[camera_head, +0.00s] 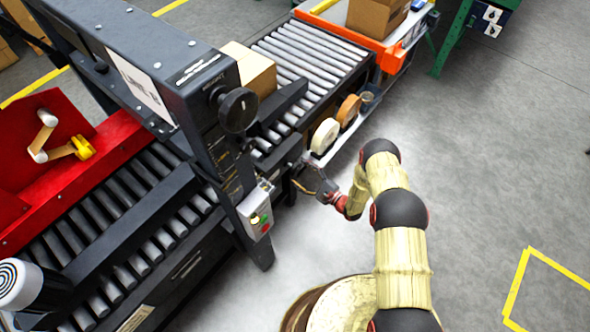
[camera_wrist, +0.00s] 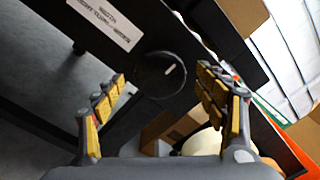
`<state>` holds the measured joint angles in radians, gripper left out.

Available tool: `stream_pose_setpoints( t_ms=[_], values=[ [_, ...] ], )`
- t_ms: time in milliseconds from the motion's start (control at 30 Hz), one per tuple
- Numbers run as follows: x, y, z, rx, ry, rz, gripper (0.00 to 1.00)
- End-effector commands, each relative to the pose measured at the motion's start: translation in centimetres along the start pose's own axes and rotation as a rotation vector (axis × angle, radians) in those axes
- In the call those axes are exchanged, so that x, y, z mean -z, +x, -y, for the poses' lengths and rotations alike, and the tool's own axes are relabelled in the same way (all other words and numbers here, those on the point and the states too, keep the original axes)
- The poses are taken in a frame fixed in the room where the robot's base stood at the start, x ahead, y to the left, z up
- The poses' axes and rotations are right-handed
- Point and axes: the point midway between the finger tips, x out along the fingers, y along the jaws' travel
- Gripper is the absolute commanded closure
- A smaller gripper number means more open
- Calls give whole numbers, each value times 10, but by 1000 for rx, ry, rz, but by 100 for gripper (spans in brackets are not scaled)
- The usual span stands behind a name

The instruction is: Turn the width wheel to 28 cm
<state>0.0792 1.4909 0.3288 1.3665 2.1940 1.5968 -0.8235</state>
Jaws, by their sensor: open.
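In the wrist view a round black wheel (camera_wrist: 160,75) with a short white mark sits on a dark machine face, near a white printed label (camera_wrist: 104,22) whose text is too small to read surely. My gripper (camera_wrist: 160,82) is open and empty, its yellow-padded fingers appearing on either side of the wheel in the picture; I see no contact. In the head view my gripper (camera_head: 318,188) is beside the machine's right side, below the tape shelf, and the wheel there is hidden or too small to tell. No scale reading is legible.
A larger black knob (camera_head: 237,110) is on the machine's upright frame, above a control box (camera_head: 257,209) with green and red buttons. Tape rolls (camera_head: 325,136) stand on a side shelf close to my gripper. A carton (camera_head: 252,70) lies on the rollers. The floor at right is clear.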

Motion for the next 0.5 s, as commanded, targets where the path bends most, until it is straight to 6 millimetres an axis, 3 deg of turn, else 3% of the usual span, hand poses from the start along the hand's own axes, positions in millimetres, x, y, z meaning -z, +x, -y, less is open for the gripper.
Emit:
stream_pose_setpoints(
  t_ms=[200, 500],
  values=[
    [0, 28, -1, -1, 0, 2, 28],
    [0, 37, -1, -1, 3, 0, 28]
  ],
)
